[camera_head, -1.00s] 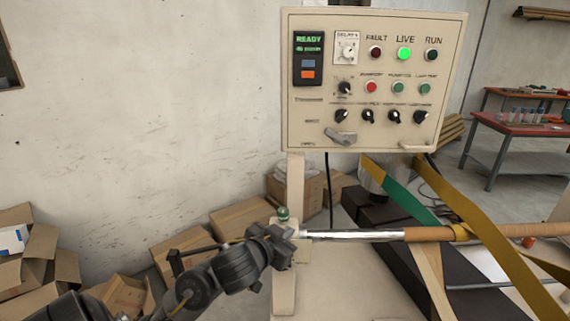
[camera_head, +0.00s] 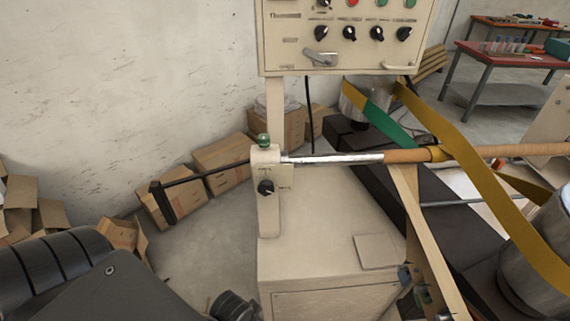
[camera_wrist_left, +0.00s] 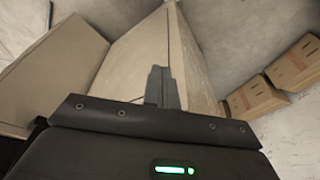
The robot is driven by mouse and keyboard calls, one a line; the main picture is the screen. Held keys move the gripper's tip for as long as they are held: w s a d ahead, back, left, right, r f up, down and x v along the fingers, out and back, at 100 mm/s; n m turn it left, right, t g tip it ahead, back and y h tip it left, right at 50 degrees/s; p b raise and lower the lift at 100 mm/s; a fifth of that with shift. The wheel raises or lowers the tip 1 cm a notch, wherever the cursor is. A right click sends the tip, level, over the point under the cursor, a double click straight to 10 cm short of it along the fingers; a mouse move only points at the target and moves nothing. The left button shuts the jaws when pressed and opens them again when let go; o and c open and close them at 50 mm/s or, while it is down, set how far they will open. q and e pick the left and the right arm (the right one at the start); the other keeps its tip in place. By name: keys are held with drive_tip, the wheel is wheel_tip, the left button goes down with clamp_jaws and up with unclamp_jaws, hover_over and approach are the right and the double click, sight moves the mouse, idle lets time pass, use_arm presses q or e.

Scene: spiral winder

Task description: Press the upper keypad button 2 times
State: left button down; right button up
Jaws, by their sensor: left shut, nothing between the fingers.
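The control panel (camera_head: 345,40) stands on its post behind the machine, with its top cut off by the upper edge of the head view. Its keypad with the display is out of view; only lower buttons, black knobs and a grey lever handle (camera_head: 320,59) show. My left arm fills the lower left of the head view, low and well below the panel. In the left wrist view my left gripper (camera_wrist_left: 162,88) is shut and empty, its fingertips against a background of the beige cabinet. My right gripper is not in view.
A post with a green button (camera_head: 264,140) and a black knob (camera_head: 266,187) holds the shaft end above the beige cabinet (camera_head: 320,255). Yellow and green belts (camera_head: 465,155) cross at right. Cardboard boxes (camera_head: 222,160) line the wall. A red table (camera_head: 505,58) stands far right.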

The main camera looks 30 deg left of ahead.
use_arm(q)
drive_tip(key=s+f+g+b, duration=0.1)
drive_tip(key=s+f+b, duration=0.15)
drive_tip(key=f, duration=0.95)
drive_tip(key=s+f+b, duration=0.1)
drive_tip(key=s+f, duration=0.2)
drive_tip(key=f, duration=0.8)
drive_tip(key=s+a+f+g+b, duration=0.1)
drive_tip(key=s+a+f+b, duration=0.1)
drive_tip(key=s+f, duration=1.1)
drive_tip(key=shift+s+a+f+b, duration=0.3)
drive_tip(key=shift+s+a+b, duration=0.1)
drive_tip(key=shift+s+a, duration=0.1)
